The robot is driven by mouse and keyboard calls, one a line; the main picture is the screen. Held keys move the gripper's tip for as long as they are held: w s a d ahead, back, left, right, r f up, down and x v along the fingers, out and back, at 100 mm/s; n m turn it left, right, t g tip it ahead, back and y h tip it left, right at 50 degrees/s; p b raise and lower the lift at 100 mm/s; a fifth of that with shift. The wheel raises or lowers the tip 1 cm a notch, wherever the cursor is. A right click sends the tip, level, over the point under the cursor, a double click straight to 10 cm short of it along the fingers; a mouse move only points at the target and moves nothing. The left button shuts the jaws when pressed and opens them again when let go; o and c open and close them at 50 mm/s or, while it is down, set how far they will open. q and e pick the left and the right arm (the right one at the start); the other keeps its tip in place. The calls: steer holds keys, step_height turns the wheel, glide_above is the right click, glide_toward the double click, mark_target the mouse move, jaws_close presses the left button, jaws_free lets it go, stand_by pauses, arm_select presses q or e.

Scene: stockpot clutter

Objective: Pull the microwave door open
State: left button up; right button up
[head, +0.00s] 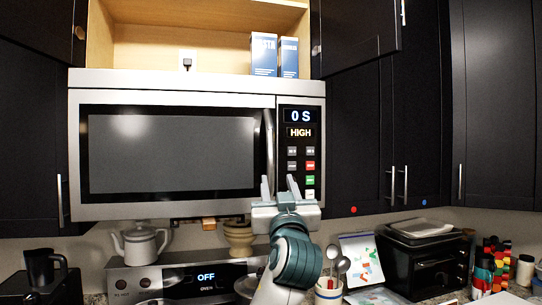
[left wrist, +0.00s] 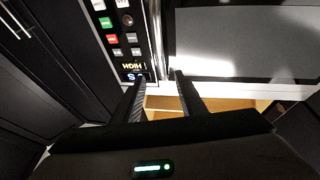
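The microwave (head: 170,212) hangs under an open cabinet, and its door (head: 170,150) with the dark window looks shut. A vertical silver handle (head: 269,140) stands at the door's right edge, beside the control panel (head: 300,150). My left gripper (head: 279,186) is open and empty in front of the handle's lower end and the panel's lower part. In the left wrist view, which is upside down, the handle (left wrist: 155,40) appears between the two fingertips of the left gripper (left wrist: 158,80). I cannot tell how far the fingers are from it. My right gripper is out of view.
Above the microwave, blue boxes (head: 264,55) stand in the open cabinet, with an open cabinet door (head: 358,30) to the right. Below are a kettle (head: 140,243), the oven panel (head: 200,278), a utensil cup (head: 328,290) and a black toaster oven (head: 425,268).

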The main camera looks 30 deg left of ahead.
mark_target(271, 154)
arm_select(q)
steer(key=p+x, duration=0.8)
steer(key=x, duration=0.7)
steer(key=shift+w+a+r+p, duration=0.15)
steer(key=shift+w+a+p, duration=0.05)
steer(key=shift+p, duration=0.2)
steer(key=shift+p+x, duration=0.4)
steer(key=shift+x, duration=0.5)
jaws_close()
